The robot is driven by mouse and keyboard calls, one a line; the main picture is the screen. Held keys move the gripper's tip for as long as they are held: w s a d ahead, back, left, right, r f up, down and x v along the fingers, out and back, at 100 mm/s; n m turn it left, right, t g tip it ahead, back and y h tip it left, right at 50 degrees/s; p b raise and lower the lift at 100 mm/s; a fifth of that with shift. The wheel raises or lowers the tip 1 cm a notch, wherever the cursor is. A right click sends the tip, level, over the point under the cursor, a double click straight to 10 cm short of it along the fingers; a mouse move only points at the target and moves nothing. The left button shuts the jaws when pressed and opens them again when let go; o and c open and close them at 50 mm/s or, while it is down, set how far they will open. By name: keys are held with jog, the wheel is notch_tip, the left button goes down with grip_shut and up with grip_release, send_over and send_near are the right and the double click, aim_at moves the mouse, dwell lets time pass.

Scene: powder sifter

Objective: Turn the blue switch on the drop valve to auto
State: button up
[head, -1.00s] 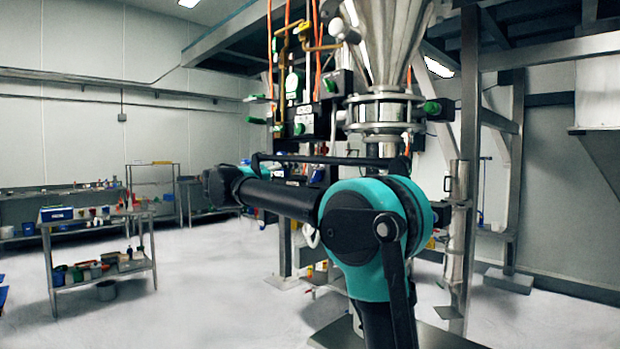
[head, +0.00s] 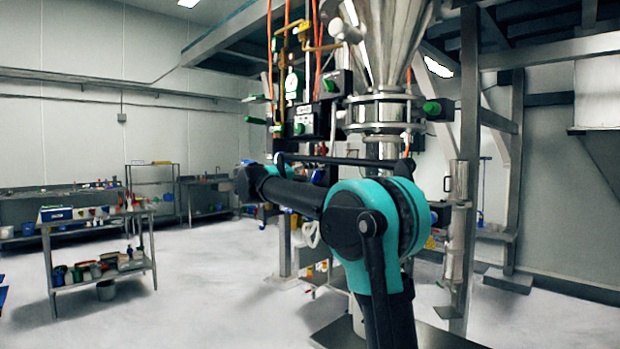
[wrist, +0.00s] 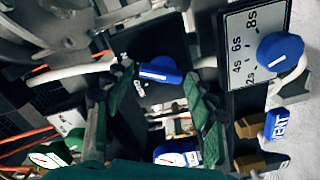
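In the wrist view a blue switch (wrist: 159,70) sits on a black box (wrist: 150,38) with small white lettering too small to read. Its long body lies roughly crosswise in the picture. My gripper (wrist: 157,79) is open, with one dark green finger on each side of the switch. The fingertips are near its two ends; I cannot tell whether they touch it. In the head view the gripper is hidden behind my arm, and the switch cannot be made out.
Right of the gripper are a dial plate (wrist: 245,50) with a round blue knob (wrist: 281,52) and a blue VENT handle (wrist: 279,125). A blue-rimmed gauge (wrist: 178,156) lies below. In the head view the steel hopper (head: 385,55) stands behind my arm, and a cart (head: 98,280) stands left.

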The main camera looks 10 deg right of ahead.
jog(key=c, duration=0.8)
jog(key=shift+c, duration=0.2)
